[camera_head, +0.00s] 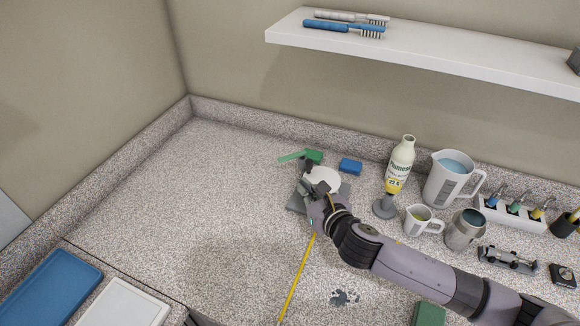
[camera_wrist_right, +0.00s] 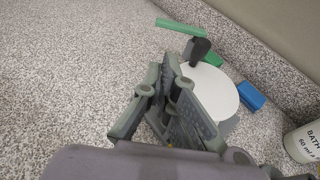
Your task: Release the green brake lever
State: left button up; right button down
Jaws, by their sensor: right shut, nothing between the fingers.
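The green brake lever (camera_head: 291,156) sticks out to the left from a small device with a white round disc (camera_head: 325,178) on a grey base. In the right wrist view the lever (camera_wrist_right: 180,27) lies beyond my fingers, pointing left. A green block (camera_head: 314,157) is beside the disc and also shows in the wrist view (camera_wrist_right: 213,59). My right gripper (camera_head: 308,177) is shut and empty, over the near left side of the disc. Its fingers (camera_wrist_right: 176,70) are apart from the lever in the picture and hide part of the disc and base. My left gripper is out of view.
A blue block (camera_head: 350,166) is right of the disc. Further right stand a labelled bottle (camera_head: 401,165), a jug (camera_head: 452,178), a mug (camera_head: 421,220) and a metal pitcher (camera_head: 464,230). A shelf (camera_head: 430,60) hangs above. The speckled counter (camera_head: 190,190) left of the device is clear.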

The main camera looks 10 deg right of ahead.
jog(key=p, duration=0.2)
send_near(292, 159)
jog(key=w+a+f, duration=0.1)
jog(key=w, duration=0.1)
jog(key=w+a+f, duration=0.2)
jog(key=shift+a+f, duration=0.1)
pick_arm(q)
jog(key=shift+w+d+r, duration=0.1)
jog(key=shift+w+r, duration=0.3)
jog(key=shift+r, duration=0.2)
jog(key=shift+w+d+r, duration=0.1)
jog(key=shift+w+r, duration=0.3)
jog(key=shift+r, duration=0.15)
pick_arm(e)
jog(key=shift+x, duration=0.75)
